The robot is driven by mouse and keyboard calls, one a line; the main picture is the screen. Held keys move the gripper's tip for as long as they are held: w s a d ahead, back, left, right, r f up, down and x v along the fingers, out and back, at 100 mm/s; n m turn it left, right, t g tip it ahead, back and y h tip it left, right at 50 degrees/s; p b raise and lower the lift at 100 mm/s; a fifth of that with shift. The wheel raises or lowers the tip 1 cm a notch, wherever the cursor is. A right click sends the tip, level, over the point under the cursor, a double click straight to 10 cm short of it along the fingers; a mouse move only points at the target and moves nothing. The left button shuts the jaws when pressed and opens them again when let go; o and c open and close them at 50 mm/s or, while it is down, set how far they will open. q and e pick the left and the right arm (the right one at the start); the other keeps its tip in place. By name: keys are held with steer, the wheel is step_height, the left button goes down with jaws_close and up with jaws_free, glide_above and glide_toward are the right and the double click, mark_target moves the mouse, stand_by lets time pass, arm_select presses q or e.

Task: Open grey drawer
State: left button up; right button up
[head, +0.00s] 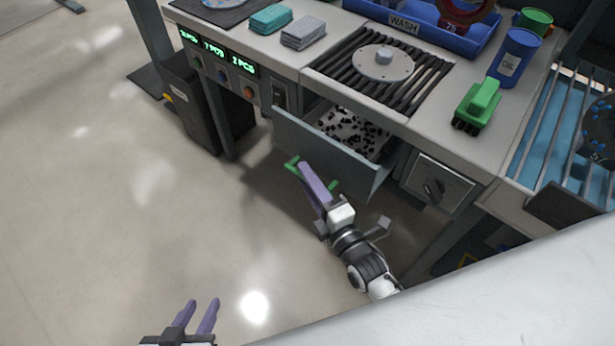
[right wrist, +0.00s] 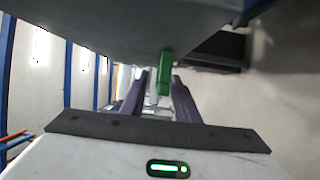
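The grey drawer (head: 325,148) under the workbench is pulled out, and its speckled interior shows with dark bits inside. Its green handle (head: 292,163) is on the front panel, and its middle is hidden behind my gripper. My right gripper (head: 306,170) is at the handle. In the right wrist view, the handle (right wrist: 166,75) stands between my right gripper's two purple fingers (right wrist: 159,78), closer to the right one. A gap shows beside the left finger, so the gripper looks open around the handle. My left gripper (head: 200,305) is open and empty, low over the floor.
The bench holds a black grate (head: 340,70), a green brush (head: 478,103), a blue oil can (head: 515,58), a blue wash tray (head: 400,18) and sponges (head: 303,32). A dark bin (head: 190,100) stands left of the drawer. The floor (head: 110,200) at left is clear.

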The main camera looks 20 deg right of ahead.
steer(key=s+d, duration=0.2)
steer(key=s, duration=0.7)
steer(key=shift+s+p, duration=0.4)
